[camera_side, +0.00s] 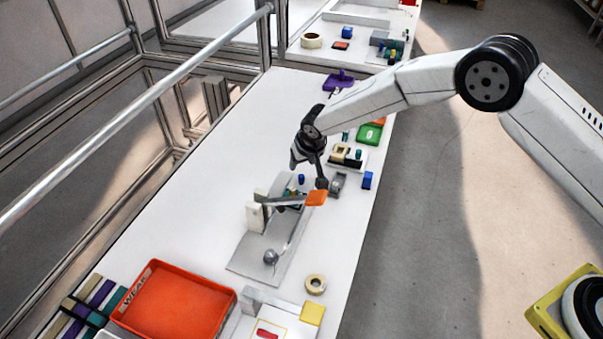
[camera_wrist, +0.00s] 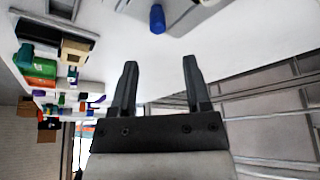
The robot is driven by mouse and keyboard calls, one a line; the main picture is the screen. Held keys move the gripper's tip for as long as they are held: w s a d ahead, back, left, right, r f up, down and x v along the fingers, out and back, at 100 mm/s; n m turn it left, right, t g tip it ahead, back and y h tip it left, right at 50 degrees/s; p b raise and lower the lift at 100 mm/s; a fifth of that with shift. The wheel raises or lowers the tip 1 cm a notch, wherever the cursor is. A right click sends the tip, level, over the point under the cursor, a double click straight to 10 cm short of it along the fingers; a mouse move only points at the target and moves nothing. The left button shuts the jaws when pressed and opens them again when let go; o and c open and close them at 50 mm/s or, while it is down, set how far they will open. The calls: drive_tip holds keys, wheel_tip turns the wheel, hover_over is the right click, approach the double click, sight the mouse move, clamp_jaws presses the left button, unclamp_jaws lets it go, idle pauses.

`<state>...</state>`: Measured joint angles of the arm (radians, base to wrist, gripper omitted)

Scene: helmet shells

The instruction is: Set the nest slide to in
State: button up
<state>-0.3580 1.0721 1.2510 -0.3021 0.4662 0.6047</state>
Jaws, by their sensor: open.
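The nest fixture is a grey base plate (camera_side: 252,262) with upright pale blocks (camera_side: 256,215), a lever with an orange end (camera_side: 316,198) and a round grey knob (camera_side: 270,257) near its front. I cannot tell for sure which part is the nest slide or its position. My gripper (camera_side: 321,183) is at the far end of the fixture, close to the orange end; contact is unclear. In the wrist view my gripper (camera_wrist: 160,65) is open with nothing between its fingers. A blue cylinder (camera_wrist: 157,18) stands beyond the fingertips.
A red-orange tray (camera_side: 172,302), a tape roll (camera_side: 315,284) and a white fixture with a yellow block (camera_side: 312,313) are at the front. A blue block (camera_side: 367,180), a green bin (camera_side: 370,133) and a purple part (camera_side: 338,80) lie farther back. The table's left side is mostly clear.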

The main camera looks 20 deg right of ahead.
sight(301, 176)
wheel_tip(301, 176, down, 4)
drive_tip(key=shift+r, duration=0.1)
drive_tip(key=shift+x, duration=1.25)
drive_tip(key=shift+w, duration=0.1)
drive_tip(key=shift+c, duration=0.2)
clamp_jaws()
idle(0.4)
